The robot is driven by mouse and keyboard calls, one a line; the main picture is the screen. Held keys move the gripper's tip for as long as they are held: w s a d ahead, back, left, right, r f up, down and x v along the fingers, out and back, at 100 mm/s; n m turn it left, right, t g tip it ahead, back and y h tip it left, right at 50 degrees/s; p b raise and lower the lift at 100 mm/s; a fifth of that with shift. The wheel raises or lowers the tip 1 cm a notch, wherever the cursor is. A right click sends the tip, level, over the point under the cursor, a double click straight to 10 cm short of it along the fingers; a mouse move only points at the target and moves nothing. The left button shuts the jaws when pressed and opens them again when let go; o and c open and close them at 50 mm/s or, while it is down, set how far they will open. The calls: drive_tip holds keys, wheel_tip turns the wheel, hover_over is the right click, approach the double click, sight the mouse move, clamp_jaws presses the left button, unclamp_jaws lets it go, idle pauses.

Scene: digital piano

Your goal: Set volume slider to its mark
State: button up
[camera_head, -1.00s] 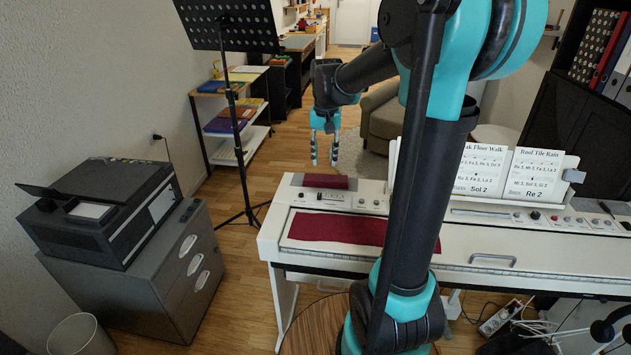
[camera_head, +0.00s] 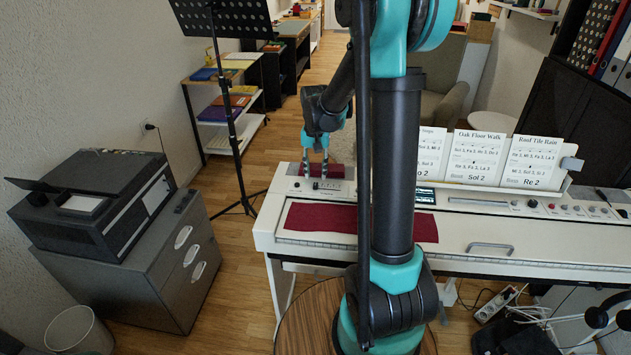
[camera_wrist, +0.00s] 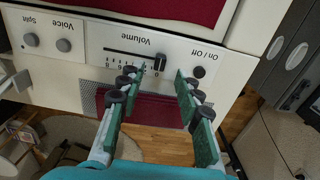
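The volume slider's dark knob (camera_wrist: 160,62) sits at the right end of its slot, near the 0, in the wrist view. The slot (camera_wrist: 125,53) runs left from it, under an upside-down "Volume" label. The target mark cannot be made out. My gripper (camera_wrist: 161,72) is open and empty, one finger on either side of the knob in that view; contact cannot be told. In the head view my gripper (camera_head: 315,176) points down at the left end of the white digital piano (camera_head: 262,228), where the slider is too small to make out.
The On/Off button (camera_wrist: 198,72) lies right of the slider, and the Voice knobs (camera_wrist: 63,45) lie left. Music sheets (camera_head: 482,158) stand behind the panel. A printer (camera_head: 95,205) on a cabinet and a music stand (camera_head: 232,110) are at the left.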

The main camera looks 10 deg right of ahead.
sight(316, 184)
drive_tip(key=shift+f, duration=2.1)
clamp_jaws()
